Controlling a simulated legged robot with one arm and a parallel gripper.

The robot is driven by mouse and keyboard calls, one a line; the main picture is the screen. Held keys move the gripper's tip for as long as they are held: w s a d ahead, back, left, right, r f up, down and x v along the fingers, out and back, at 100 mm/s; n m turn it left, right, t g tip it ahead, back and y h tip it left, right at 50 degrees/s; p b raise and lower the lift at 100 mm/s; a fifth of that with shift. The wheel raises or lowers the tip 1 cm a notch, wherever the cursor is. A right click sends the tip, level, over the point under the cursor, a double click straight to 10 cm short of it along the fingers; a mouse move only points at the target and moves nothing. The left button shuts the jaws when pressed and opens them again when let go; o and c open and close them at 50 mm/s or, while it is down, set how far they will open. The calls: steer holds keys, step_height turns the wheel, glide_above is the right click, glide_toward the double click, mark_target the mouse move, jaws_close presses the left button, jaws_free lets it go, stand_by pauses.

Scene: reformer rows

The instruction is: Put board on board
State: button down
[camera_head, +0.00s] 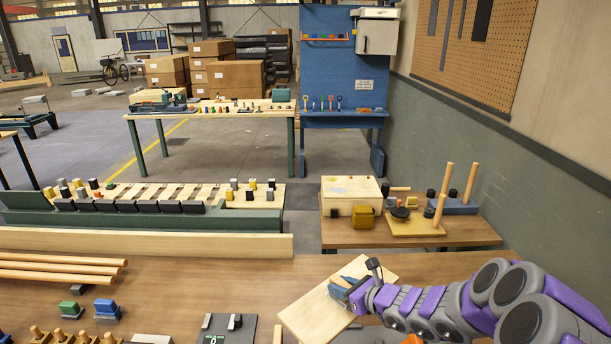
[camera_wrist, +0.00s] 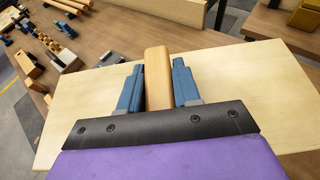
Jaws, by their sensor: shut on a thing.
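A pale wooden board (camera_head: 304,318) is held tilted at the front of the workbench, below the middle right of the head view. In the wrist view the board (camera_wrist: 260,75) spreads wide beneath my gripper (camera_wrist: 158,88). A wooden bar (camera_wrist: 158,62) like a handle stands up on the board. My gripper (camera_head: 345,288) is shut on this bar, one blue finger on each side. A dark board (camera_head: 238,334) with small upright blocks and a white mark lies left of the held board. I cannot tell whether the held board touches the bench.
Wooden rods (camera_head: 60,265), a green block (camera_head: 69,307) and a blue block (camera_head: 105,307) lie at left on the bench. A long plank (camera_head: 145,241) runs along its back edge. A side table (camera_head: 465,233) with pegs and boxes stands beyond. The bench's middle is fairly clear.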

steer(key=d+r+m+t+h+b, duration=0.2)
steer(key=d+r+m+h, duration=0.2)
steer(key=r, duration=0.8)
steer(key=shift+r+m+t+h, duration=0.2)
steer(key=shift+m+t+h, duration=0.1)
steer(key=shift+m+h, duration=0.25)
steer(key=shift+d, duration=0.2)
